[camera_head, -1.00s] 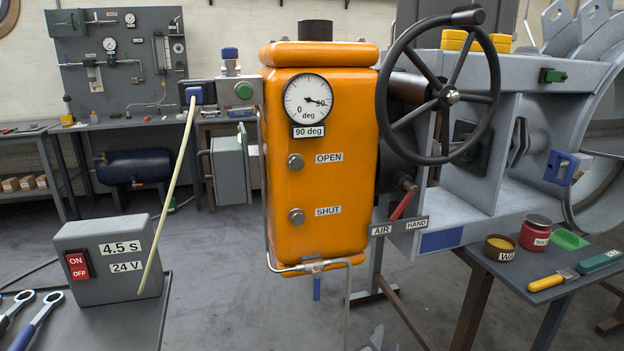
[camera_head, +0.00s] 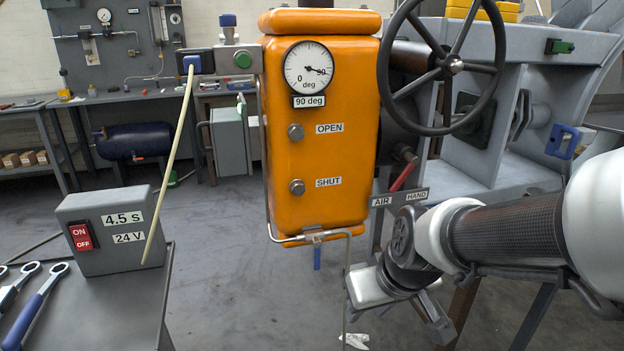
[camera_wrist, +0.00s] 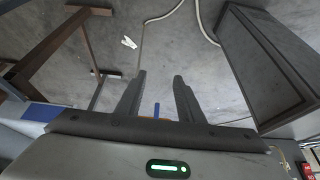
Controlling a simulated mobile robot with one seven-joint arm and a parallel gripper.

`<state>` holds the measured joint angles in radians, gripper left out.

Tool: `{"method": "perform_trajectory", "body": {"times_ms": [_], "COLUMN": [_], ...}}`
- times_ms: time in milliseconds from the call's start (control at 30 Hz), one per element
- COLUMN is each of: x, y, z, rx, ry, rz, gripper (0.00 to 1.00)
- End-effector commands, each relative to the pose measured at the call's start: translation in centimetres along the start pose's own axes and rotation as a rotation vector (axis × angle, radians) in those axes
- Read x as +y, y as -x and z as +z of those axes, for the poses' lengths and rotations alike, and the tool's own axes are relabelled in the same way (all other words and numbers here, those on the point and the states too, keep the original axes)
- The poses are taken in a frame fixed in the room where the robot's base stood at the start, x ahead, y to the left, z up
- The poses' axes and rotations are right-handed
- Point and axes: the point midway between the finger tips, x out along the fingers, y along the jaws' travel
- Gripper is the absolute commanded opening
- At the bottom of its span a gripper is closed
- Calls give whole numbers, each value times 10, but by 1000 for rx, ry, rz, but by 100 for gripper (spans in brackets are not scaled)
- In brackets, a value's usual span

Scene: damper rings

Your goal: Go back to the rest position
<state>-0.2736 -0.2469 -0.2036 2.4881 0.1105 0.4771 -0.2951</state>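My gripper (camera_wrist: 159,75) is open in the wrist view, with bare floor between its two dark fingers and nothing held. In the head view my arm reaches in from the right, and my gripper (camera_head: 432,318) hangs low, right of and below the orange actuator (camera_head: 335,135). It is clear of the actuator. The actuator's dial (camera_head: 308,68) has its needle near 90. The red lever (camera_head: 404,175) sits above the AIR/HAND plate (camera_head: 399,198). The black handwheel (camera_head: 453,66) is above my arm.
A grey bench (camera_head: 95,320) at left holds a 24 V switch box (camera_head: 112,232) and wrenches (camera_head: 35,305). A white scrap (camera_wrist: 128,42) lies on the floor. The right-hand table is mostly hidden behind my arm.

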Motion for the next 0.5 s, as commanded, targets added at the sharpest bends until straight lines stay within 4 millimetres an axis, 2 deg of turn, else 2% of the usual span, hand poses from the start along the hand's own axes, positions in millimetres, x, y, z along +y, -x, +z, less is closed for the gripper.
{"method": "perform_trajectory", "body": {"times_ms": [33,200,500], "x": [3,7,14], "y": [24,76,137], "z": [1,17,51], "rx": [23,43,68], "ry": [-35,-121,-244], "rz": [6,39,142], "gripper": [34,34,34]}}
